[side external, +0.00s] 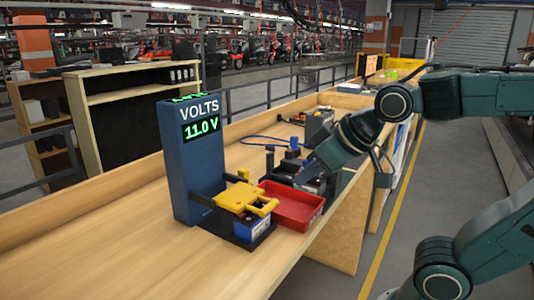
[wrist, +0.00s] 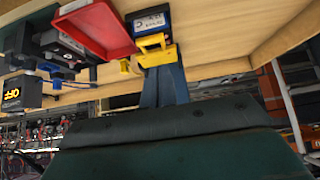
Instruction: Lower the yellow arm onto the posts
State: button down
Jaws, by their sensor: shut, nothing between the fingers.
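The yellow arm (side external: 240,197) lies about level over a blue battery (side external: 243,231) at the foot of a blue tester column (side external: 185,160). The column's display reads 11.0 V in green. The yellow arm also shows in the wrist view (wrist: 157,56), across the end of the battery (wrist: 150,19). The posts are hidden under it, so I cannot see the contact. My gripper (side external: 302,179) is shut and empty, right of the yellow arm and apart from it, beyond the red tray. Its fingertips are small and dark against the items there.
A red tray (side external: 294,208) stands just right of the battery. Behind it are dark devices and a blue cable (side external: 262,139). A black box with a yellow OFF label (wrist: 11,93) shows in the wrist view. The bench's front left (side external: 110,245) is clear.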

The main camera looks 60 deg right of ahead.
jog(key=shift+v, duration=1.25)
jog(key=shift+s+f, duration=0.1)
jog(key=s+f+g, duration=0.2)
jog(key=s+f, duration=0.2)
jog(key=s, duration=0.2)
jog(key=shift+d+f+g, duration=0.25)
jog(key=shift+g, duration=0.05)
jog(key=c, duration=2.2)
grip_release()
